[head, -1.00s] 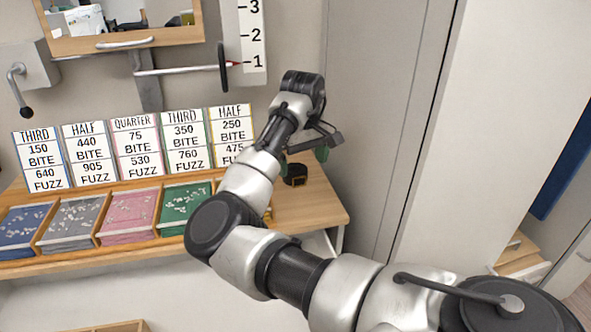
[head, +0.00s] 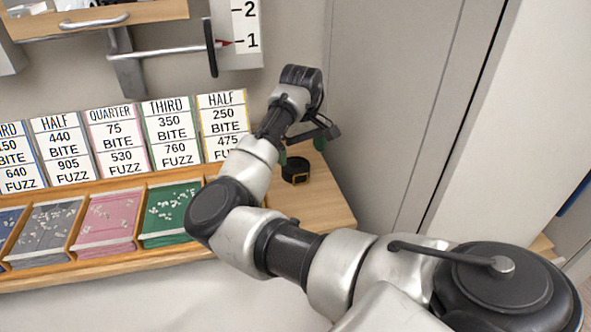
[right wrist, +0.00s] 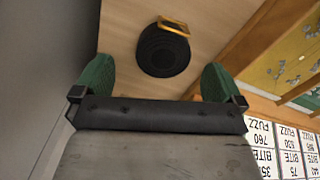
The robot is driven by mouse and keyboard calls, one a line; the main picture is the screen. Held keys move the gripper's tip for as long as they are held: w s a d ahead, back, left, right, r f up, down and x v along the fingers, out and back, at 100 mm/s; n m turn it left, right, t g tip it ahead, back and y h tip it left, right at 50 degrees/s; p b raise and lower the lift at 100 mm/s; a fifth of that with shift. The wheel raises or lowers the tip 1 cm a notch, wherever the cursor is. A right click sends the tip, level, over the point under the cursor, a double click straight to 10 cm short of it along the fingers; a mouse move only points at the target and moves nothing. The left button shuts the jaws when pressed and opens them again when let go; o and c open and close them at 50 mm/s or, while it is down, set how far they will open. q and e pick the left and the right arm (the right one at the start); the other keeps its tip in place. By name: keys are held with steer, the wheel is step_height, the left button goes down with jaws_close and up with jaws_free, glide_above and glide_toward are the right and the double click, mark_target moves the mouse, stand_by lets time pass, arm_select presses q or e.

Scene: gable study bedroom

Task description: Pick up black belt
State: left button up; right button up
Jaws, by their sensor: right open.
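The black belt (head: 296,170) is coiled into a round roll with a gold buckle and lies on the right part of the wooden desk top. In the right wrist view, the belt (right wrist: 163,52) sits between and beyond the green fingertips, with its gold buckle at the far side. My right gripper (head: 301,150) is open and empty, with its fingers apart near the belt. It also shows in the right wrist view (right wrist: 157,78). No contact with the belt is visible. My left gripper is not in view.
A wooden tray (head: 72,248) with blue, grey, pink and green card stacks is left of the belt. Number cards (head: 166,135) stand behind it. A grey wall panel (head: 385,110) rises close to the right. A metal rail (head: 165,53) is above.

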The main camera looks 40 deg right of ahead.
mark_target(297, 166)
steer(key=f, duration=0.4)
steer(key=shift+w+a+f, duration=0.2)
steer(key=shift+w+a, duration=0.1)
steer(key=shift+d+f, duration=0.1)
steer(key=shift+f, duration=0.4)
steer(key=c, duration=1)
steer(key=shift+r, duration=0.1)
